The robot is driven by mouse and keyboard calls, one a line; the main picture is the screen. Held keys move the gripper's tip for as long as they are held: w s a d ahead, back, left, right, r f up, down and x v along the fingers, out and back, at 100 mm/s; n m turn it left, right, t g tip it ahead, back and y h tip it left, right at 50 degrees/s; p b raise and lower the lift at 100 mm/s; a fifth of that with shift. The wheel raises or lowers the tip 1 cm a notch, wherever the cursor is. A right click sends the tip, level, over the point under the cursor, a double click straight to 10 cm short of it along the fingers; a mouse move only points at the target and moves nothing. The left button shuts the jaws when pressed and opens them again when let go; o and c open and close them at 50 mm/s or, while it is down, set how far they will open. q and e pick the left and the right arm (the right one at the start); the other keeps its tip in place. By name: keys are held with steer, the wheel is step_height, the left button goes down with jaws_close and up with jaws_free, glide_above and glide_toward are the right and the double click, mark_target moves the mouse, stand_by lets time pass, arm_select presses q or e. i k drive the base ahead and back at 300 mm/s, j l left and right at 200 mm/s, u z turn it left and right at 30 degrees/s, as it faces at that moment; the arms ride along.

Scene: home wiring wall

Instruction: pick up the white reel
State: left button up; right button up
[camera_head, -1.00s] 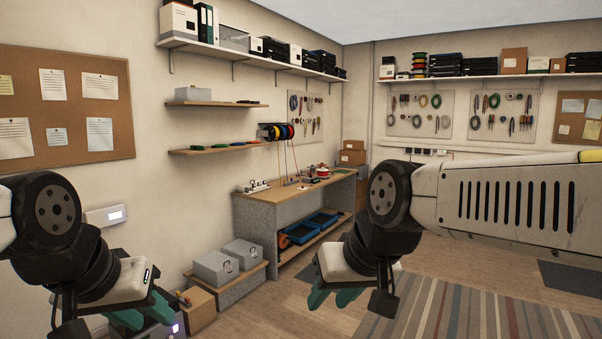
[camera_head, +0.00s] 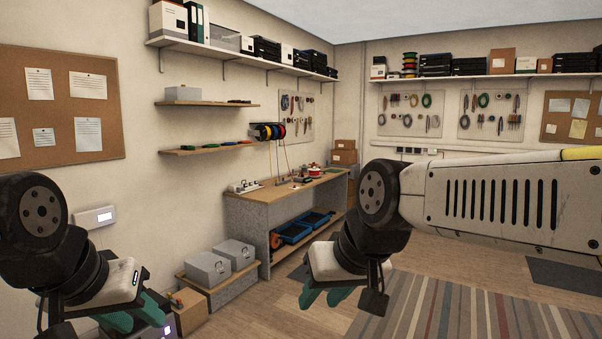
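On the far workbench (camera_head: 245,205) stands a small red-and-white round thing (camera_head: 314,171), perhaps the white reel, but it is too small to be sure. My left gripper (camera_head: 140,313) is at the lower left, its teal fingers apart and nothing seen between them. My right gripper (camera_head: 327,293) is at the lower middle, its teal fingers also apart and empty. Both grippers are well short of the bench and touch nothing there. My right arm crosses the right side of the view.
Two grey boxes (camera_head: 208,268) stand on a low platform at the left wall. Wooden floor and a striped rug (camera_head: 440,310) lie open to the right.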

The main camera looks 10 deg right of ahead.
mark_target(316, 171)
steer(key=i+l+z, duration=0.35)
steer(key=i, duration=0.35)
steer(key=i+z, duration=0.35)
steer(key=i, duration=4.9)
steer(key=i+u, duration=0.1)
steer(key=i, duration=0.6)
steer(key=i+l, duration=0.15)
steer(key=i, duration=0.55)
steer(key=i+l+u, duration=0.15)
steer(key=i, duration=0.55)
steer(key=i+l+u, duration=0.2)
steer(key=i, duration=0.25)
steer(key=i+l+u, duration=0.1)
steer(key=i+u, duration=0.15)
steer(key=i, duration=0.2)
